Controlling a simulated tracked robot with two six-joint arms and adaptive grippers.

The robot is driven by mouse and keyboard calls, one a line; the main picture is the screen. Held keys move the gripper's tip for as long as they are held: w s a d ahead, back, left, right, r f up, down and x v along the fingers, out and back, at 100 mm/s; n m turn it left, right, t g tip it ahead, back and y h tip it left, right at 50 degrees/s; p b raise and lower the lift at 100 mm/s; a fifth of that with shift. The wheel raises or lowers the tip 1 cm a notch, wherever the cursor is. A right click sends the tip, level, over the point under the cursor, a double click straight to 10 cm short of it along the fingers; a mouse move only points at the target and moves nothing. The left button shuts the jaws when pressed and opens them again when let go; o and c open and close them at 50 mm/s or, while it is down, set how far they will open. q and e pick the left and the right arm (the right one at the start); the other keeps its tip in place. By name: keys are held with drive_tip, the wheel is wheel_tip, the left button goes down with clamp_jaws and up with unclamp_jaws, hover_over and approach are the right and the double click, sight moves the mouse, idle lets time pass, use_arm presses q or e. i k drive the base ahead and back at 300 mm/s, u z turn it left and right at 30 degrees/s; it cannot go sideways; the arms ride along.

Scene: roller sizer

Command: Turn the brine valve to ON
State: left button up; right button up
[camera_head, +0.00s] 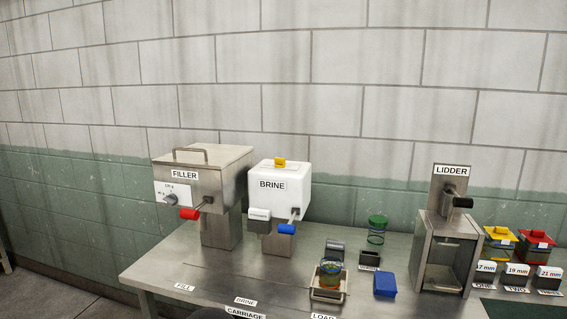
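The brine unit is a white box (272,191) labelled BRINE, with a yellow knob (280,162) on its lid, on a metal pedestal. Its valve has a blue handle (286,229) at the lower front right, on a short metal stem. The handle points forward and a little left. A small grey block with a white label (259,215) is at the lower front left; its text is too small to read. I cannot tell an ON mark or the valve's setting. Neither gripper shows in this view.
The FILLER (200,175) with a red handle (189,214) stands close left. A jar (330,273) sits on a holder near LOAD. Bench before the brine unit is mostly clear.

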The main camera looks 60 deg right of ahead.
sight(279, 162)
drive_tip(key=k, duration=0.6)
drive_tip(key=u, duration=1.35)
drive_tip(key=i, duration=0.1)
drive_tip(key=z, duration=3.1)
drive_tip(key=i, duration=0.5)
drive_tip(key=u, duration=0.3)
